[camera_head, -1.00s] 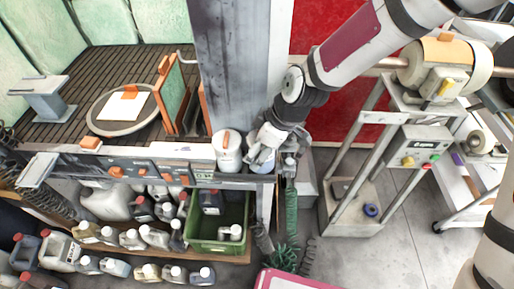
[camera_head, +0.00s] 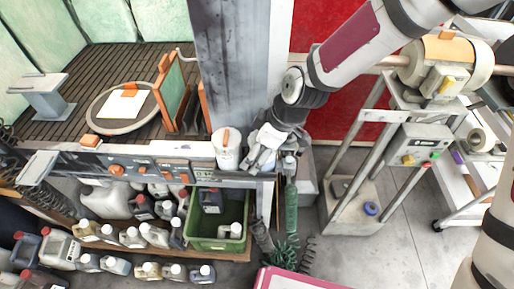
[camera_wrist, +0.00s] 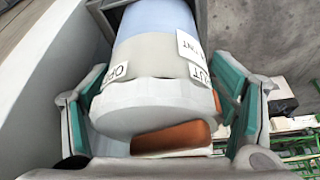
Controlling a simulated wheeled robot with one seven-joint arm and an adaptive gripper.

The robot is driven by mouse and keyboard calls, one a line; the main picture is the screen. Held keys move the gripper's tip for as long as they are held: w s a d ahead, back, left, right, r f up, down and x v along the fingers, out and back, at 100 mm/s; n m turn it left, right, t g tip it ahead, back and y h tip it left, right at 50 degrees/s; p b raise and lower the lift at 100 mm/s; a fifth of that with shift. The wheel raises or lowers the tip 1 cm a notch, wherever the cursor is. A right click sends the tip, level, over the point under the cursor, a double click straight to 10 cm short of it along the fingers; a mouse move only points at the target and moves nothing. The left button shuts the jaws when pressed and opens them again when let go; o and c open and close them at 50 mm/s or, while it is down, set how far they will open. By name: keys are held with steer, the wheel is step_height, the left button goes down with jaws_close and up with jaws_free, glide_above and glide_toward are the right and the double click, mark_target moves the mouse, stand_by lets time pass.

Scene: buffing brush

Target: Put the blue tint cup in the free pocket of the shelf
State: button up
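The blue tint cup (camera_wrist: 158,50) fills the middle of the wrist view. It has a blue band, a grey band with white labels and a pale faceted end toward the camera. My gripper (camera_wrist: 163,100) has one teal-padded finger on each side of it, both very close to its sides. I cannot tell whether they press on it. The cup and the shelf pocket are mostly hidden there by the gripper.
A metal post (camera_head: 235,65) stands behind my gripper. A green crate (camera_head: 218,238) and several bottles (camera_head: 130,238) are below the shelf. A green coiled hose (camera_head: 291,210) hangs just right of it. A machine stand (camera_head: 350,210) is farther right, with open floor around it.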

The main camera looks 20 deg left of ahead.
steer(key=shift+w+r, duration=0.15)
steer(key=shift+w, duration=0.15)
steer(key=shift+w+d+r, duration=0.1)
steer(key=shift+r, duration=0.15)
steer(key=v, duration=0.9)
steer(key=shift+d+r, duration=0.15)
steer(key=shift+r, duration=0.1)
steer(key=shift+s+d+r, duration=0.15)
steer(key=shift+r, duration=0.25)
steer(key=shift+s+d+r, duration=0.15)
steer(key=shift+r, duration=0.25)
